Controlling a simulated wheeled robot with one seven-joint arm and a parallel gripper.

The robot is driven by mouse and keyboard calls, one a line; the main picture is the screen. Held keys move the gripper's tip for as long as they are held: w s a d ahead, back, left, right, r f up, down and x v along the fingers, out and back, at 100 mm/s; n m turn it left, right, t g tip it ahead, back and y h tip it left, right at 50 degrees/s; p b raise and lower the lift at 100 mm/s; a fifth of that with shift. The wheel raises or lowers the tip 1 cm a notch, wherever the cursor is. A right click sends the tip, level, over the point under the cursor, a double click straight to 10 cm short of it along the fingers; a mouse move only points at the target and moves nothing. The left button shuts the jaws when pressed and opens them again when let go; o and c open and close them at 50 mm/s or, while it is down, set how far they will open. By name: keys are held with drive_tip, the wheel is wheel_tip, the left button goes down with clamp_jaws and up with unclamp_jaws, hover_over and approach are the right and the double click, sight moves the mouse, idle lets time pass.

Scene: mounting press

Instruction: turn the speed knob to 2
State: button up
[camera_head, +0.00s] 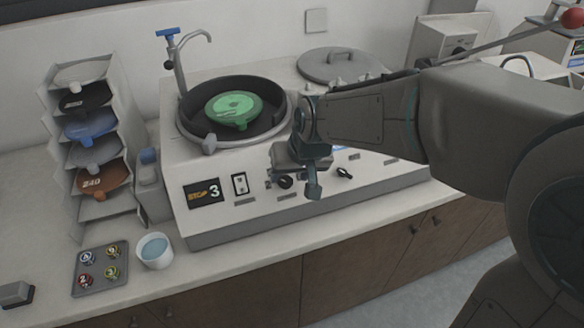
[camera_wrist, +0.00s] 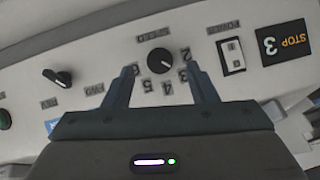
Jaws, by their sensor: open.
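The speed knob (camera_wrist: 160,60) is a round black dial with a small white mark, on the light front panel under a SPEED label. In the wrist view, numbers surround it, with the 2 (camera_wrist: 187,55) and 3 to its right. The white mark points to the lower right, roughly towards the 3. My gripper (camera_wrist: 160,70) is open, its two fingers on either side of the knob with visible gaps. In the head view my gripper (camera_head: 298,172) is at the panel, just above and beside the knob (camera_head: 285,182). A display (camera_head: 203,193) reads STOP 3.
A power switch (camera_wrist: 231,56) sits between the knob and the display. Another black knob (camera_wrist: 57,78) with FWD and REV labels is on the other side. A round basin (camera_head: 190,130) with a green disc is on top. A cup (camera_head: 154,262) stands in front.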

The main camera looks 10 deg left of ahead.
sight(286, 184)
drive_tip(key=shift+x, duration=2)
drive_tip(key=c, duration=1)
drive_tip(key=shift+o, duration=0.2)
drive_tip(key=n+h+b, duration=0.1)
drive_tip(key=b, duration=0.1)
drive_tip(key=n+t+b, duration=0.1)
drive_tip(key=n+b, duration=0.1)
drive_tip(key=shift+a+f+h+b, duration=0.1)
drive_tip(key=shift+f+h+b, duration=0.15)
drive_tip(key=shift+h+b, duration=0.15)
drive_tip(key=n+t+h+b, duration=0.1)
drive_tip(key=n+b, duration=0.1)
drive_tip(key=b, duration=0.1)
drive_tip(key=shift+s+r+n, duration=0.1)
drive_tip(key=shift+s+n, duration=0.05)
drive_tip(key=shift+n, duration=0.15)
drive_tip(key=shift+r+n+t+h+b, duration=0.15)
drive_tip(key=shift+n+t+h+b, duration=0.35)
drive_tip(key=shift+b, duration=0.4)
